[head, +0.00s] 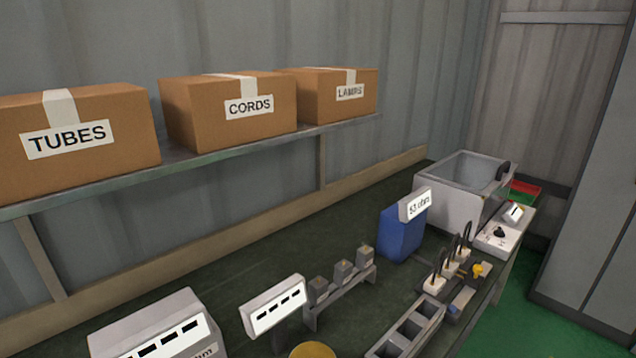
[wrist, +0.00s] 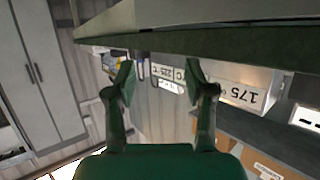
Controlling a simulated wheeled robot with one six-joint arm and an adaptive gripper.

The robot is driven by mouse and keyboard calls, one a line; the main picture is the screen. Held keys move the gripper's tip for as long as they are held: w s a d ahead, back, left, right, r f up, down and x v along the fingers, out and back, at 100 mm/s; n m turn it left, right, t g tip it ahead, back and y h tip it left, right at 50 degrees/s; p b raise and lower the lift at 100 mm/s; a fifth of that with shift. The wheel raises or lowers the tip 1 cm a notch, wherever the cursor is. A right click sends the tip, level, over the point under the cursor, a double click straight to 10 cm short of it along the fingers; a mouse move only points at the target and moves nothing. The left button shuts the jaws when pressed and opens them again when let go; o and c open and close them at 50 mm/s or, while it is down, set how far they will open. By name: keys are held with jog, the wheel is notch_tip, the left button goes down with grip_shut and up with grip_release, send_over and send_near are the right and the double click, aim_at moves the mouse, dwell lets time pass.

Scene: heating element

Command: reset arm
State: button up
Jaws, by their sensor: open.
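My gripper (wrist: 160,73) shows in the wrist view with its two green fingers spread apart. Nothing is between the fingertips. The wrist picture looks upside down. Behind the fingers are a pale box marked 175 (wrist: 240,95) and a smaller label reading 225 °C (wrist: 163,73). A dark green slab edge (wrist: 200,42) crosses the top of that view, close to the fingers; I cannot tell whether they touch it. My arm and gripper do not show in the head view.
In the head view, cartons marked TUBES (head: 75,150), CORDS (head: 230,115) and LAMPS (head: 335,98) stand on a wall shelf. Below, a dark bench holds a blue unit (head: 402,232), a metal basin (head: 460,200), a switch box (head: 498,238) and a compartment tray (head: 407,330). The bench's back strip is clear.

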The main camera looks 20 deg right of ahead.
jog(key=s+a+n+t+y, duration=0.2)
jog(key=s+a+n+y, duration=0.1)
jog(key=s+a, duration=1.05)
jog(key=s+a+r+n+y, duration=0.3)
jog(key=s+a+r, duration=0.2)
jog(key=s, duration=0.5)
jog(key=a, duration=0.2)
jog(key=shift+a+r+t+y, duration=0.2)
jog(key=shift+a+t+y, duration=0.1)
jog(key=shift+a+y, duration=0.1)
jog(key=shift+s, duration=0.1)
dwell(1.3)
